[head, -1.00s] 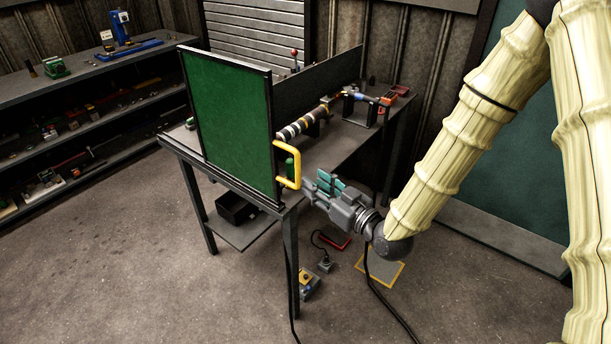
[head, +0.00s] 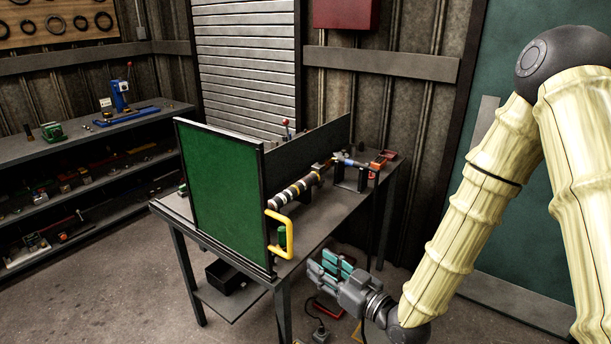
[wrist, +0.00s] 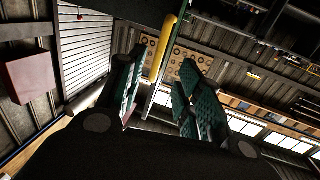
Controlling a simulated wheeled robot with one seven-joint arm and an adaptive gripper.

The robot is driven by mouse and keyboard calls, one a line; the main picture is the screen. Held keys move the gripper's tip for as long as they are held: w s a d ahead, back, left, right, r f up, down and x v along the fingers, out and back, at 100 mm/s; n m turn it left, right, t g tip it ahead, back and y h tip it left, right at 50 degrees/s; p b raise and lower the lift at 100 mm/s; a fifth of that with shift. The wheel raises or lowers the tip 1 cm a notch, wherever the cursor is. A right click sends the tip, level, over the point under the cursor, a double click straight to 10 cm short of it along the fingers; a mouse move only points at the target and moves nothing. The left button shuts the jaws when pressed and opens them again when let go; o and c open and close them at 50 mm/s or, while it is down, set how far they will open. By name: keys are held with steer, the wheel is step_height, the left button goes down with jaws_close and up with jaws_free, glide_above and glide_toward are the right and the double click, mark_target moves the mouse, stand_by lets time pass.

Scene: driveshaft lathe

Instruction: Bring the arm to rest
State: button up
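My gripper (head: 330,268) is at the front right of the lathe table in the head view, its teal-padded fingers apart and empty. It is right of and lower than the yellow handle (head: 291,238) of the green guard panel (head: 217,190). In the wrist view the gripper fingers (wrist: 158,95) stand apart to either side, with the yellow handle (wrist: 166,45) beyond, in the gap between them. The handle looks clear of the fingers. The panel stands upright across the table's front; a striped shaft (head: 297,188) lies behind it.
The table (head: 320,232) carries a stand and a red tray (head: 381,160) at its far end. A shelf unit (head: 60,157) with tools stands at left. A red wall box (head: 346,13) is above. Cables and small items lie on the floor beneath my gripper.

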steer(key=s+d+f+m+g+h, duration=0.25)
steer(key=s+f, duration=0.25)
steer(key=f, duration=0.7)
steer(key=s+d+f+m+g+h, duration=0.2)
steer(key=s+d+f+g+h, duration=0.3)
steer(key=f, duration=0.6)
steer(key=s+d+f+m+g+h, duration=0.1)
steer(key=s+d+f+g, duration=0.1)
steer(key=s, duration=0.6)
steer(key=s+d+f+m+g+h, duration=0.1)
steer(key=s+d+f+g, duration=0.1)
steer(key=s+f, duration=0.5)
steer(key=s+d+f+m+g+h, duration=0.2)
steer(key=s+d+f, duration=0.2)
steer(key=s, duration=0.5)
steer(key=shift+s+d+f, duration=0.15)
steer(key=shift+d+f, duration=0.2)
steer(key=shift+f, duration=0.2)
